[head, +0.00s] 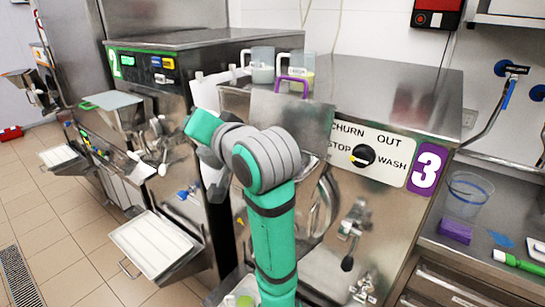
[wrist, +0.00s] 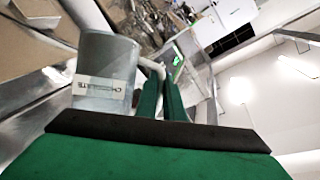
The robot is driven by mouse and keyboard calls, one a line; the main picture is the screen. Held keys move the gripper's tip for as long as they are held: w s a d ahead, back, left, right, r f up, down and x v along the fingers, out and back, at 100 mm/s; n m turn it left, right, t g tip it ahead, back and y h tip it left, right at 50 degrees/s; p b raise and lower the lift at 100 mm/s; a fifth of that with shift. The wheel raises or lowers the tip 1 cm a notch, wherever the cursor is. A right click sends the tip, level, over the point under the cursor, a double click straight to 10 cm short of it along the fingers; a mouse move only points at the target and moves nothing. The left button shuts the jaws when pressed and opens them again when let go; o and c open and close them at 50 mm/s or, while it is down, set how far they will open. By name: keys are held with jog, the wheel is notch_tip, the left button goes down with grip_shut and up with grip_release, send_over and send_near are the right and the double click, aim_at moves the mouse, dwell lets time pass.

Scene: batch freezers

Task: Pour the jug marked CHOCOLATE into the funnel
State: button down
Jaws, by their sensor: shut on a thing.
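A clear bluish jug with a white label reading CHOCOLATE (wrist: 107,58) is close to the camera in the wrist view. Its handle runs to my gripper (wrist: 162,84), whose two green fingers are shut on it. The jug looks well tilted against the room, but I cannot tell its contents. In the head view my own arm hides most of the gripper, and I cannot make out the held jug there. I cannot pick out the funnel with certainty; a metal plate with a purple handle (head: 291,86) stands over the front top of machine 3 (head: 395,235).
Two other clear jugs, a left one (head: 262,66) and a right one with a label (head: 301,67), stand behind the purple handle. Machine 2 (head: 150,85) is at the left. A clear tub (head: 466,194) and a purple block (head: 455,231) are on the right counter.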

jog(key=shift+w+d+r+m+y, duration=0.15)
jog(key=shift+d+m+y, duration=0.15)
jog(key=shift+d+m, duration=0.35)
jog(key=shift+d+r+m+t, duration=0.1)
jog(key=shift+r+m+t, duration=0.2)
jog(key=shift+r+m, duration=0.15)
jog(key=shift+w+d+r+m+y, duration=0.1)
jog(key=shift+d+r+m+y, duration=0.2)
jog(key=shift+r+m, duration=0.1)
jog(key=shift+w+d+m+t, duration=0.1)
jog(key=shift+d+m+t, duration=0.2)
jog(key=shift+m, duration=0.1)
jog(key=shift+d+f, duration=0.1)
jog(key=shift+d, duration=0.1)
jog(key=shift+w+d+m, duration=0.2)
jog(key=shift+d+m, duration=0.2)
jog(key=shift+d, duration=0.3)
jog(key=shift+w+d+r+m+t, duration=0.15)
jog(key=shift+d+r+m+t, duration=0.1)
jog(key=shift+d, duration=0.3)
jog(key=shift+w+d+r+m+t, duration=0.15)
jog(key=shift+d+m, duration=0.1)
jog(key=shift+d, duration=0.3)
jog(key=shift+r+y, duration=0.15)
jog(key=shift+y, duration=0.15)
